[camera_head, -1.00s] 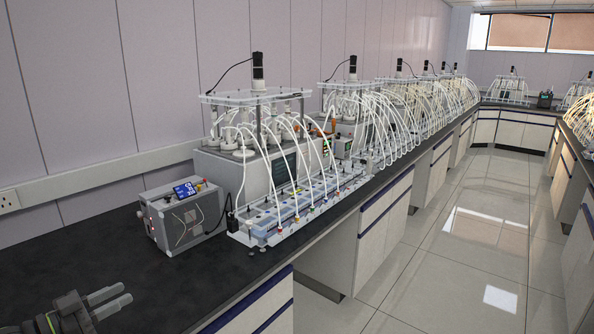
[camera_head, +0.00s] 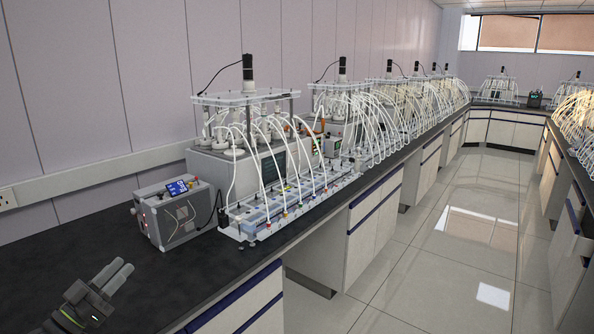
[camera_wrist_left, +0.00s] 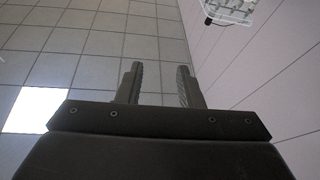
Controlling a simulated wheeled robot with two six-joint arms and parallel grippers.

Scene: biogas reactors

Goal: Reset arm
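My left gripper (camera_head: 118,268) is at the lower left of the head view, in front of the dark bench top, with its fingers pointing up and to the right. In the left wrist view its two fingers (camera_wrist_left: 160,78) stand apart with nothing between them, so it is open and empty. It is clear of the grey control box (camera_head: 178,212) and the reactor set behind that. My right gripper is not in view.
A dark bench (camera_head: 60,250) runs along the wall with several reactors, white tubes and a tray of tube fittings (camera_head: 262,228). The tiled floor (camera_head: 440,270) to the right is clear. Another bench with drawers (camera_head: 572,250) stands at the right edge.

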